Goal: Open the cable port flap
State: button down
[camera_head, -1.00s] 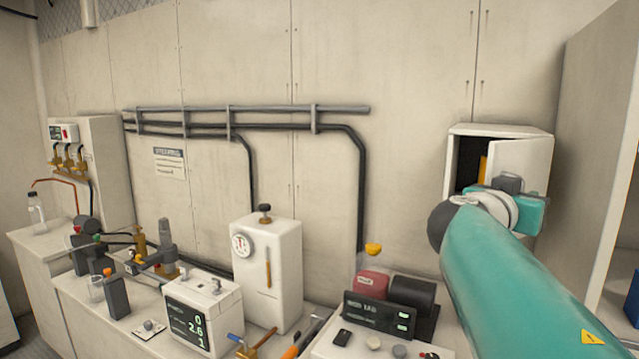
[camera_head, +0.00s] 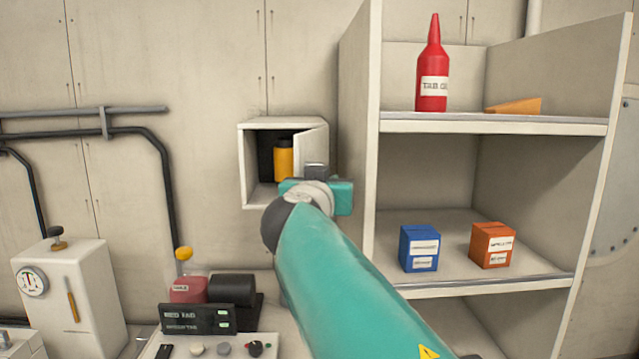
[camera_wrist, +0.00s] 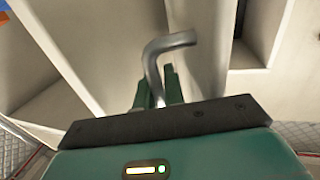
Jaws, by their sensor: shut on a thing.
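The cable port flap (camera_head: 315,146) is the pale door of a white wall box (camera_head: 249,165). It stands partly open, swung out at the box's right side. A yellow cylinder (camera_head: 284,160) shows inside the dark opening. My gripper (camera_head: 317,178) is in front of the flap's lower part, its fingertips hidden in the head view. In the wrist view, a bent grey metal handle (camera_wrist: 168,43) runs down between the two green fingers of my gripper (camera_wrist: 158,88). The gripper is shut on this handle. The handle's lower end is hidden by the fingers.
A pale shelf unit (camera_head: 490,127) stands close right of the box, holding a red bottle (camera_head: 432,75), a blue box (camera_head: 419,248) and an orange box (camera_head: 492,245). A bench with instruments (camera_head: 200,318) lies below. Black pipes (camera_head: 165,190) run along the wall at left.

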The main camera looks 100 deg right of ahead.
jog(key=shift+r, duration=0.1)
jog(key=c, duration=1.8)
grip_release()
jog(key=shift+o, duration=0.2)
